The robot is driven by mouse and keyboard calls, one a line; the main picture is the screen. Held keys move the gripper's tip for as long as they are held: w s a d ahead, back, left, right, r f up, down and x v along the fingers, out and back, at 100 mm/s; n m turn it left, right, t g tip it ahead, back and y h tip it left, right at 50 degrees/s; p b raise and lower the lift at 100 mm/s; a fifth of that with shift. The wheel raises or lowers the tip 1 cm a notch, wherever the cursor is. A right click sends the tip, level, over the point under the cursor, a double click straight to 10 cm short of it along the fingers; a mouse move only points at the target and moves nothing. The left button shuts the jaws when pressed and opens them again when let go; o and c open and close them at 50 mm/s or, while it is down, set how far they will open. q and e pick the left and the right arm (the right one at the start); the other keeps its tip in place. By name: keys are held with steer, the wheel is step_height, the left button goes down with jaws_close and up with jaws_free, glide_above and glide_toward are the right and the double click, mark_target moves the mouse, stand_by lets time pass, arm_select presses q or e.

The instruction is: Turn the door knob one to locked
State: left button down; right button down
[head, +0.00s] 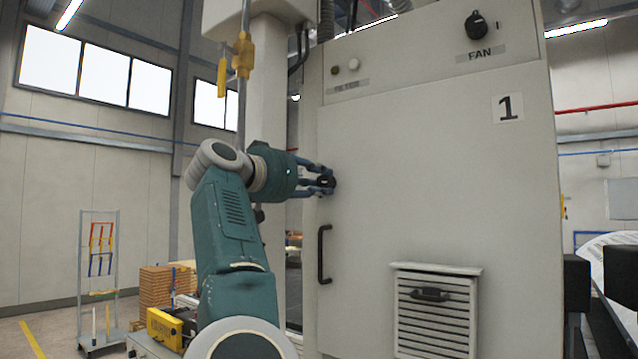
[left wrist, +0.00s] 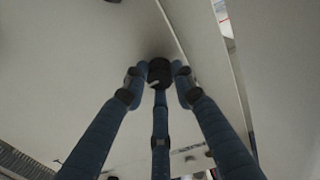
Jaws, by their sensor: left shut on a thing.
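The door (head: 420,210) of the large grey cabinet carries a label with the number 1 (head: 508,108). A small round black door knob (head: 328,181) sits near the door's left edge, above the black door handle (head: 323,254). My left gripper (head: 322,181) is at the knob with its fingers shut around it. In the left wrist view the knob (left wrist: 160,71) shows between the fingertips of my left gripper (left wrist: 158,78), with a small light mark on its face. The fingers hide part of the knob in the head view. My right gripper is not in view.
A louvred vent box (head: 436,310) with a black handle sticks out from the lower door. A FAN switch (head: 476,25) is at the upper right. A yellow valve (head: 243,55) hangs on a pipe left of the cabinet. A rack (head: 100,275) stands far left.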

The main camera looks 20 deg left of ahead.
arm_select(q)
steer(key=shift+a+r+n, duration=0.2)
steer(key=shift+n, duration=0.2)
steer(key=shift+s+n, duration=0.1)
steer(key=shift+n, duration=0.8)
steer(key=n, duration=0.5)
steer(key=shift+r, duration=0.15)
steer(key=n, duration=0.5)
steer(key=shift+a+n, duration=0.1)
steer(key=shift+n, duration=0.3)
steer(key=shift+n+p, duration=0.45)
steer(key=shift+n, duration=1.55)
steer(key=shift+f, duration=0.25)
steer(key=c, duration=1.4)
jaws_free()
steer(key=shift+a+f, duration=0.1)
steer(key=shift+a, duration=0.1)
